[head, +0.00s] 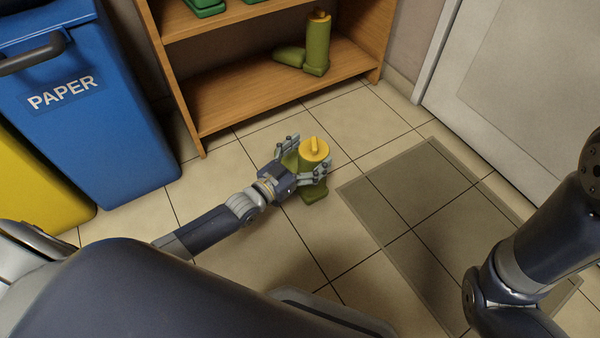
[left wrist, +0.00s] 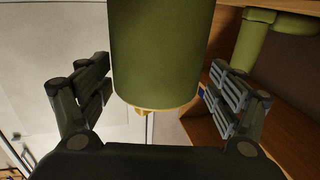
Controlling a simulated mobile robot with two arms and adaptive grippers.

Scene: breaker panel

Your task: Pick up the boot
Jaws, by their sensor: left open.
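A green boot (head: 314,191) with a yellow top stands on the tiled floor in front of the shelf in the head view. My left gripper (head: 303,160) is open, with its fingers on either side of the boot's shaft. In the left wrist view the green shaft (left wrist: 155,55) fills the space between the open fingers of my left gripper (left wrist: 158,95). Gaps show on both sides of it there. My right gripper is out of view.
A wooden shelf (head: 240,112) stands behind the boot, with green items (head: 205,8) on its upper board. A blue paper bin (head: 120,140) and a yellow bin (head: 40,190) stand at left. A grey floor mat (head: 410,190) lies at right, near a white door (head: 510,90).

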